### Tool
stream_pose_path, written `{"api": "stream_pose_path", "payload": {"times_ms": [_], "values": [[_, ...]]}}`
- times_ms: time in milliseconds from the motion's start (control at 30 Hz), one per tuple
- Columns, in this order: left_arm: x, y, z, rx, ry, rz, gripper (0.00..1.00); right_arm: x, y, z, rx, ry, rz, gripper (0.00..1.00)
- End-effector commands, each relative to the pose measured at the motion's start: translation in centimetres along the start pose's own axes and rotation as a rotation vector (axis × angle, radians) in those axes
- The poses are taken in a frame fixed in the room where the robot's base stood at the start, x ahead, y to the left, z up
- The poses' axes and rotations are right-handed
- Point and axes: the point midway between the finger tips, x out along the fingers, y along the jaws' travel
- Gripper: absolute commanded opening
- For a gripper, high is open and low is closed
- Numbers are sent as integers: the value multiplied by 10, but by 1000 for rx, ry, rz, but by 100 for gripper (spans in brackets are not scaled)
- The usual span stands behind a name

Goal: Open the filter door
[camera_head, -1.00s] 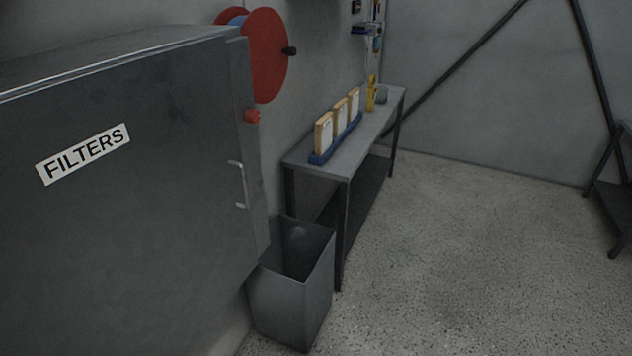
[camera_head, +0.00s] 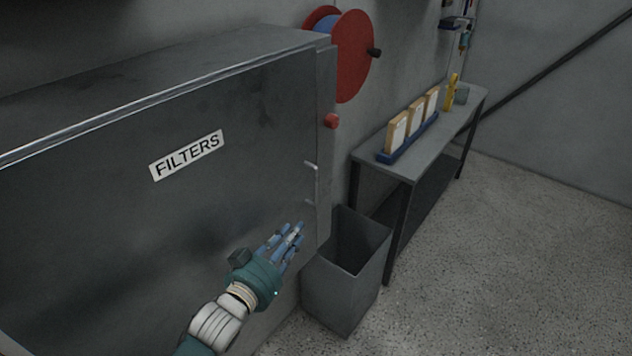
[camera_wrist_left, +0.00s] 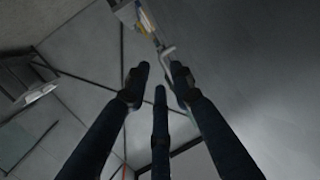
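The filter door (camera_head: 110,215) is the large dark grey front of a metal cabinet, with a white "FILTERS" label (camera_head: 187,155). It looks shut. Its thin metal handle (camera_head: 311,183) is near the door's right edge. My left gripper (camera_head: 288,236) is just below the handle in the head view, fingers pointing up toward it. In the left wrist view its fingers (camera_wrist_left: 156,85) are spread apart with nothing held, and the handle (camera_wrist_left: 168,49) shows beyond the fingertips. Whether they touch the handle is not clear, but a gap seems to remain. My right gripper is out of view.
A red knob (camera_head: 331,121) and a red reel (camera_head: 352,55) are beside the cabinet's upper right. An open grey bin (camera_head: 345,285) stands below right. A narrow table (camera_head: 440,142) carries wooden blocks in a blue holder (camera_head: 410,141). The floor (camera_head: 520,260) at right is clear.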

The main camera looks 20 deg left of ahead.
Motion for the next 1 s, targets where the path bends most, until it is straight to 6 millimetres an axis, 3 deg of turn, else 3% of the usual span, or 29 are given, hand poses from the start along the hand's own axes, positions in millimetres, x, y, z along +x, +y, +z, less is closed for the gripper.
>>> {"api": "stream_pose_path", "payload": {"times_ms": [33,100,200,367,700,1000], "values": [[-2,3,-26,0,45,10,24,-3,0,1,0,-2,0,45],[-4,5,-46,-2,86,20,24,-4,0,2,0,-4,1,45],[-1,7,-59,-4,112,26,24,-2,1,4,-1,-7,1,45],[21,7,-62,-3,118,26,24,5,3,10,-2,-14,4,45],[82,9,-67,-3,116,26,24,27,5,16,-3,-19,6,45],[102,10,-71,-5,113,27,24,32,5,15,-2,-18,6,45]]}}
